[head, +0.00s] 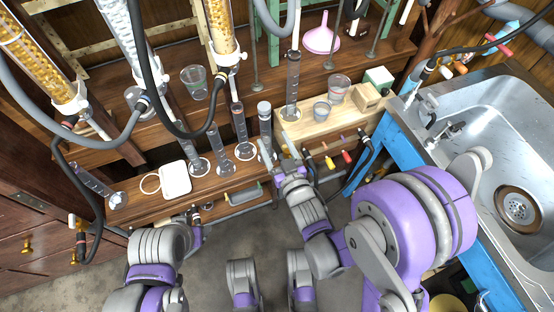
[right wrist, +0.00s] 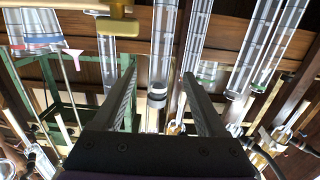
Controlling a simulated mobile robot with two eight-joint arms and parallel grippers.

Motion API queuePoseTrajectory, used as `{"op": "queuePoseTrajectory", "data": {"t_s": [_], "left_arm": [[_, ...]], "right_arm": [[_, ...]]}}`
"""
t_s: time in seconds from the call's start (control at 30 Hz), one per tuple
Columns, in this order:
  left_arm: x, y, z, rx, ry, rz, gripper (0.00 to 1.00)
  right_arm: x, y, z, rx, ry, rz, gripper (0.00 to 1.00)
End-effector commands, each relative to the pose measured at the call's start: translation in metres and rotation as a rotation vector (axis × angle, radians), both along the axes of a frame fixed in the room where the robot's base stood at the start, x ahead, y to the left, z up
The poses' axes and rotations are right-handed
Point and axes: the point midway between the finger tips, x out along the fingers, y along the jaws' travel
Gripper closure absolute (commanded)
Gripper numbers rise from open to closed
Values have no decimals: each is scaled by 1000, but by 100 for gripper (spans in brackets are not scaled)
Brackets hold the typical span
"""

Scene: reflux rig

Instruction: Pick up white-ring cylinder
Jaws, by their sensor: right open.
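The right gripper (head: 279,147) is open at the front edge of the wooden shelf, beside a clear cylinder (head: 265,122) with a pale grey-white band near its top. In the right wrist view, a clear cylinder (right wrist: 163,45) with a white band and a dark band at its end lies between the open fingers (right wrist: 158,72). It appears to be the white-ring cylinder. Gaps show on both sides, and I cannot tell how deep it is between the fingers. My left gripper (head: 196,217) is low at the left, its fingers too small to read.
Several clear cylinders (head: 222,153) stand close to the left on the shelf. A taller cylinder (head: 292,85) stands behind, near beakers (head: 338,87) and a pink funnel (head: 321,38). Hoses and amber-filled columns hang at upper left. The sink (head: 500,130) is at right.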

Motion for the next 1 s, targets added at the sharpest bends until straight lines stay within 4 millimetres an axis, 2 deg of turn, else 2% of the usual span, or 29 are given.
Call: {"op": "queuePoseTrajectory", "data": {"t_s": [0.03, 0.17, 0.4, 0.67, 0.83, 1.0], "left_arm": [[2, 0, -9, 0, 2, 0, 50], [2, 0, -11, 0, 3, 0, 50], [2, 0, -10, 0, 2, 0, 50], [2, 0, -12, 0, 3, 0, 50], [3, 0, -18, 0, 4, 0, 50], [3, 0, -19, 0, 4, 0, 50]], "right_arm": [[0, 5, -9, 9, -22, 11, 26], [4, 11, -11, 18, -52, 22, 26], [39, 22, -10, 17, -54, 23, 26], [60, 27, -11, 16, -53, 22, 26], [86, 31, -14, 17, -52, 21, 26], [102, 37, -13, 18, -52, 22, 26]]}}
